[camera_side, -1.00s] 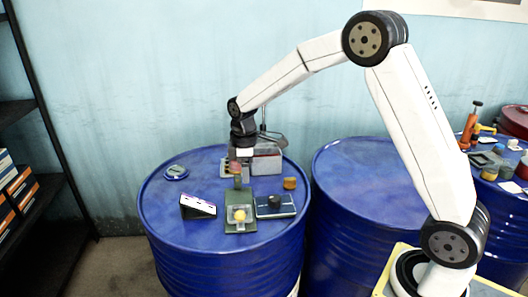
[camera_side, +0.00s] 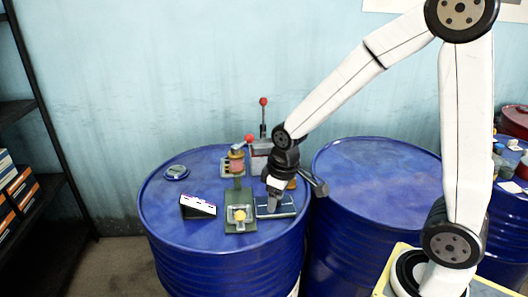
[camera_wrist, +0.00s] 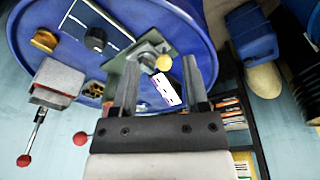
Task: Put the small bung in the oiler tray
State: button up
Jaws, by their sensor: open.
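My gripper (camera_side: 274,203) points down, low over the blue-grey plate (camera_side: 290,208) on the left blue drum; in the wrist view its two fingers (camera_wrist: 160,64) are apart with nothing held. A small black round plug (camera_wrist: 95,38), perhaps the bung, stands on that plate (camera_wrist: 75,25), left of the fingers. My gripper hides it in the side view. An orange round cap (camera_wrist: 44,40) stands beside the plate. A tray with round holes (camera_wrist: 93,88) sits farther back; I cannot tell which piece is the oiler tray.
A green stand (camera_side: 232,226) with a yellow knob (camera_side: 239,215) is left of my gripper. The left drum's front top is clear.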

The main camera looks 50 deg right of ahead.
jog(key=s+a+f+m, duration=0.1)
jog(key=s+m, duration=0.1)
jog(key=s, duration=0.5)
jog(key=shift+m+t, duration=0.4)
